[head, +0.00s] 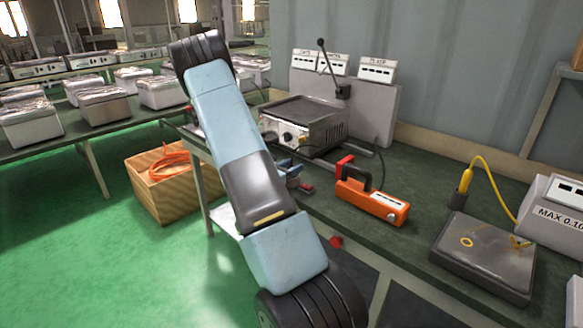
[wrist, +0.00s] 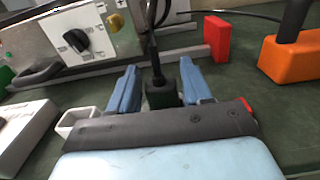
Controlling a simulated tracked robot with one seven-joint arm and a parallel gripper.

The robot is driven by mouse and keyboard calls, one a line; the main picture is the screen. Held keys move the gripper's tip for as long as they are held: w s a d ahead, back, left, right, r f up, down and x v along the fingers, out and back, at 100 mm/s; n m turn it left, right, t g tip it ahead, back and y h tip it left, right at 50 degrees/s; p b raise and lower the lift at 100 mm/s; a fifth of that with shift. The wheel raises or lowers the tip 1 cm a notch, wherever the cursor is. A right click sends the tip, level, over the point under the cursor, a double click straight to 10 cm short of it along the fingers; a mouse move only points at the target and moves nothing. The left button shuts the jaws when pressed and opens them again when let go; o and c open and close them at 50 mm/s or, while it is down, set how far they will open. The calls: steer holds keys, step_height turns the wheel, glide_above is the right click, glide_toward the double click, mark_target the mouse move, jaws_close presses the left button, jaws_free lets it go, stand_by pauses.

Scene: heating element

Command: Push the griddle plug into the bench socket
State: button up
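The griddle plug is a dark block (wrist: 161,96) with a black cable rising from its top, in the middle of the wrist view. My gripper (wrist: 159,88) has its two blue fingers on either side of the plug; whether both touch it is unclear. In the head view my gripper (head: 291,172) is low over the bench in front of the griddle (head: 318,131), mostly behind my arm, and the plug cannot be made out. A white block with a dark spot (wrist: 22,135) is at the wrist view's left edge; I cannot tell whether it is the bench socket.
An orange device with a black handle (head: 372,203) lies to the right, a red block (wrist: 217,38) near it. Further right is a dark plate (head: 482,262) with a yellow cable (head: 492,173). A red knob (head: 335,241) sits at the bench's front edge. Bare bench lies between device and plate.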

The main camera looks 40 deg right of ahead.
steer(key=o, duration=0.3)
steer(key=shift+o, duration=0.2)
steer(key=s+a, duration=0.1)
steer(key=a, duration=1.3)
steer(key=shift+d, duration=0.1)
